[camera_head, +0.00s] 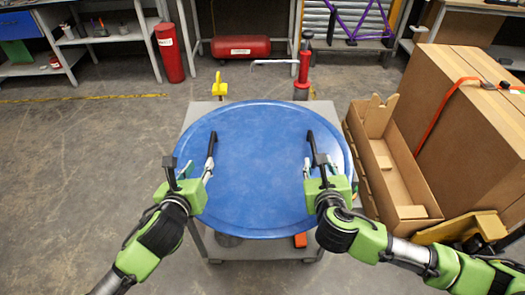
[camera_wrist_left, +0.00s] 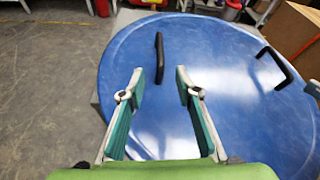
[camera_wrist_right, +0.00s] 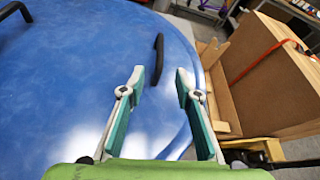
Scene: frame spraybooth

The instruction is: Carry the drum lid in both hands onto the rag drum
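The drum lid (camera_head: 258,185) is a large blue disc with two upright black handles. It lies flat on a grey cart (camera_head: 322,112) and overhangs its sides. My left gripper (camera_wrist_left: 160,75) is open and empty, low over the lid, with its tips just short of the left handle (camera_wrist_left: 160,57). My right gripper (camera_wrist_right: 160,74) is open and empty, its tips just short of the right handle (camera_wrist_right: 159,58). Both handles line up with the gaps between the fingers. I cannot pick out the rag drum for certain; a red upright cylinder (camera_head: 169,53) stands at the back left.
Cardboard boxes (camera_head: 470,130) and an open carton (camera_head: 390,170) stand close to the lid's right. A yellow item (camera_head: 220,86) and a red pump-like item (camera_head: 302,76) stand behind the lid. A red tank (camera_head: 240,46) lies at the back. The left floor is clear.

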